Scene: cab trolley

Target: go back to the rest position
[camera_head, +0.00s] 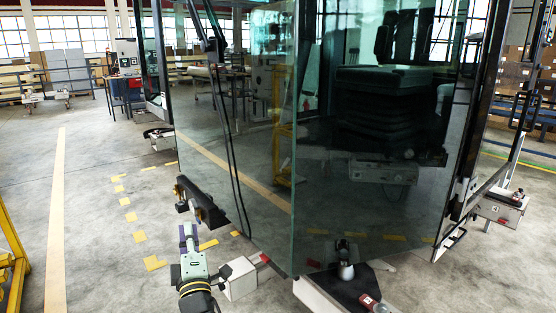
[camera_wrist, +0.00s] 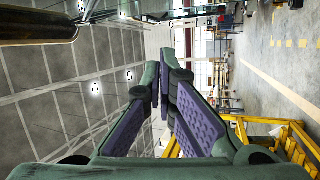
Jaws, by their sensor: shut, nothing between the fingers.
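My gripper (camera_head: 187,234) shows in the head view at the bottom left of centre, with its purple-padded fingers pointing up in the picture. It is in front of the cab's lower left glass edge, and I cannot tell how far from it. In the wrist view the gripper (camera_wrist: 163,78) has its two green fingers with purple pads closing toward each other at the tips. It is shut and nothing shows between the fingers.
The cab's large glass panes (camera_head: 232,150) fill the middle, with a dark seat inside. A yellow frame (camera_head: 12,262) stands at the left edge and also shows in the wrist view (camera_wrist: 285,140). Grey floor (camera_head: 105,215) is free at the left. Cartons stand at the right.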

